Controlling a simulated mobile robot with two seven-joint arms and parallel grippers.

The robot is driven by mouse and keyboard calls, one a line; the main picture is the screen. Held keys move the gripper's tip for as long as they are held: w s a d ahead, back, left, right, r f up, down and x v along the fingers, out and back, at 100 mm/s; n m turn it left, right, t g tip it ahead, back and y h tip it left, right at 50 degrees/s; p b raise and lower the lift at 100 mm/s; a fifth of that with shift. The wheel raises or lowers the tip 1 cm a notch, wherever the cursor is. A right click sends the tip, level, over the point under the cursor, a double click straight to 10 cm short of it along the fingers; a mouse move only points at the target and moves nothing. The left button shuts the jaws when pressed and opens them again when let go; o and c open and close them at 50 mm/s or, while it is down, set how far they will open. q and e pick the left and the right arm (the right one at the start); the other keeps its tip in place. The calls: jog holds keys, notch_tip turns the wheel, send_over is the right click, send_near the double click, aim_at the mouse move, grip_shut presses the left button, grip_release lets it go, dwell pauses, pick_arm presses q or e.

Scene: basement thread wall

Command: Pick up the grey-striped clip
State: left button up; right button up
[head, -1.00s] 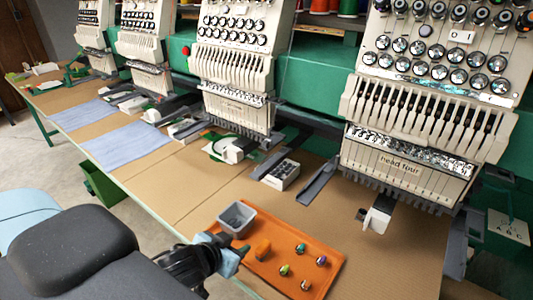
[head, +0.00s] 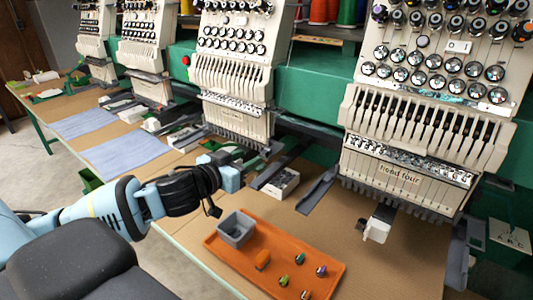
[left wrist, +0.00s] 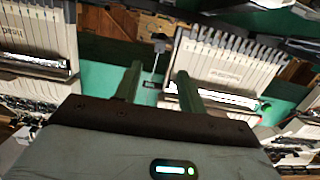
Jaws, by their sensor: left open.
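My left gripper (head: 240,172) is above the table behind the grey bin, beside the third machine head. Its fingers are hard to make out in the head view. In the left wrist view my left gripper (left wrist: 158,78) has its two green fingers apart, with nothing held between them. A small dark block on a thin stem (left wrist: 158,46) shows beyond the fingers, against a green surface. I cannot tell what it is. I cannot pick out a grey-striped clip for certain in either view. My right gripper is not in view.
An orange tray (head: 222,252) holds a grey bin (head: 236,230), an orange block (head: 262,260) and several small coloured pieces. A white box (head: 283,184) and a grey arm (head: 316,192) lie behind it. Embroidery machine heads (head: 400,180) line the table's back.

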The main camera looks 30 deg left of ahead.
aim_at(264, 152)
pick_arm(q)
jog(key=shift+w+d+f, duration=0.1)
jog(key=shift+w+f, duration=0.05)
jog(key=shift+w, duration=0.5)
jog(key=shift+w+d+f, duration=0.1)
jog(key=shift+w+f, duration=0.1)
jog(key=shift+w, duration=0.65)
jog(key=shift+w+d+f, duration=0.1)
jog(key=shift+w+f, duration=0.1)
jog(key=shift+w, duration=0.65)
jog(key=shift+w+d+f, duration=0.1)
jog(key=shift+w+f, duration=0.1)
jog(key=shift+w, duration=0.65)
grip_shut()
